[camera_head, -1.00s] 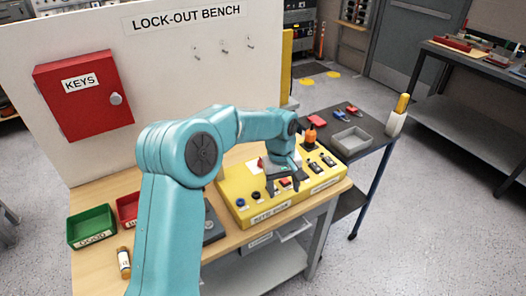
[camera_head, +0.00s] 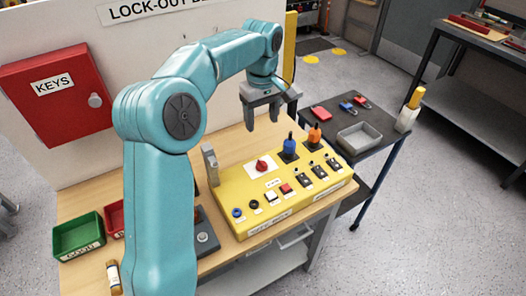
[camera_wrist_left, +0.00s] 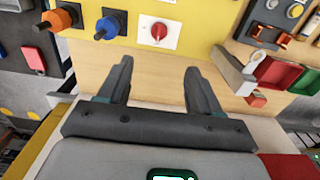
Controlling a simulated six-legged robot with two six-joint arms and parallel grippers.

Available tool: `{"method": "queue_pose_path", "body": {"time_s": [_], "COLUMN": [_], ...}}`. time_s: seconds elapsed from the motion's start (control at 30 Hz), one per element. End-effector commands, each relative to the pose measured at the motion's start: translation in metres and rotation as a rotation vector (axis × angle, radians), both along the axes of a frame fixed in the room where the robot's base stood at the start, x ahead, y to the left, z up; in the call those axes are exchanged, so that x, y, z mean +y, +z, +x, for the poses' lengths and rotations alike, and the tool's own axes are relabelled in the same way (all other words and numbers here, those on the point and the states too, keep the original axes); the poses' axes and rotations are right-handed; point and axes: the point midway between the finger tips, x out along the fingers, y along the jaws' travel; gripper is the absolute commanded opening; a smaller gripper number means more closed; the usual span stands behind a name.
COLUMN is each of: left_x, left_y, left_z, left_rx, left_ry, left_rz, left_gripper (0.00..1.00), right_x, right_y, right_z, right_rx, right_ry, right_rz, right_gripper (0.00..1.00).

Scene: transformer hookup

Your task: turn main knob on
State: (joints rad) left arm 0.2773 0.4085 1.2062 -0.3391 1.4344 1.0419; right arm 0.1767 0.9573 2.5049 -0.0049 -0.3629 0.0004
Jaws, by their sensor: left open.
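The likely main knob is a red rotary knob (camera_head: 262,165) on a white plate at the back of the yellow control box (camera_head: 240,196). It also shows in the left wrist view (camera_wrist_left: 158,31), beyond the fingertips. My left gripper (camera_head: 262,122) is open and empty. It hangs above and behind the box, apart from the knob. In the left wrist view its two fingers (camera_wrist_left: 155,80) are spread wide with nothing between them. The knob's small markings are too small to read. My right gripper is in neither view.
Blue (camera_head: 289,147) and orange (camera_head: 314,134) plug-like parts stand up beside the knob. A grey upright bracket (camera_head: 210,164) stands at the box's left. A red key cabinet (camera_head: 58,92) hangs on the board. Green (camera_head: 78,234) and red bins sit on the bench's left.

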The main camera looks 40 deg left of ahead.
Motion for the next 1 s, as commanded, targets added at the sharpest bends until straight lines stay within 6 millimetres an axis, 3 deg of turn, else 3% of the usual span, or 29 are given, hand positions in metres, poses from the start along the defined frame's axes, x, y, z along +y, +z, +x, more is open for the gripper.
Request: {"method": "queue_pose_path", "body": {"time_s": [0.17, 0.7, 1.0], "left_x": [-0.003, -0.006, -0.003], "left_y": [-0.011, -0.129, -0.161], "left_z": [-0.005, -0.006, -0.003], "left_rx": [0.004, 0.006, 0.002], "left_ry": [0.001, 0.001, 0.0], "left_rz": [0.0, -0.001, 0.001], "left_gripper": [0.64, 0.64, 0.64], "right_x": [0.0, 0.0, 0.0], "right_y": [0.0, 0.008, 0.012], "right_z": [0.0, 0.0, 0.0], "right_rx": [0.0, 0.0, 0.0], "right_ry": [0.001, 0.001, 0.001], "right_rz": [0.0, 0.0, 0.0], "right_gripper": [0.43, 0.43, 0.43]}}
